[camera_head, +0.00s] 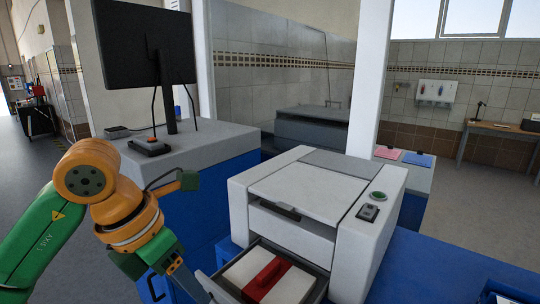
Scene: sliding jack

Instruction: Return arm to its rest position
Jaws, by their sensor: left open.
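My left arm, green and orange, comes in from the left. Its gripper (192,290) points down and to the right, beside the left front corner of a pulled-out drawer (314,291). The gripper is open, and its tips are partly cut off by the bottom edge. I cannot tell whether it touches the drawer. The drawer belongs to a white machine (312,195) and holds a white block with a red strip-like part (267,279) across it. Nothing shows held in the gripper. My right gripper is not in view.
The machine stands on a blue bench (425,268) with a green button (377,196) on its top. Open floor lies left.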

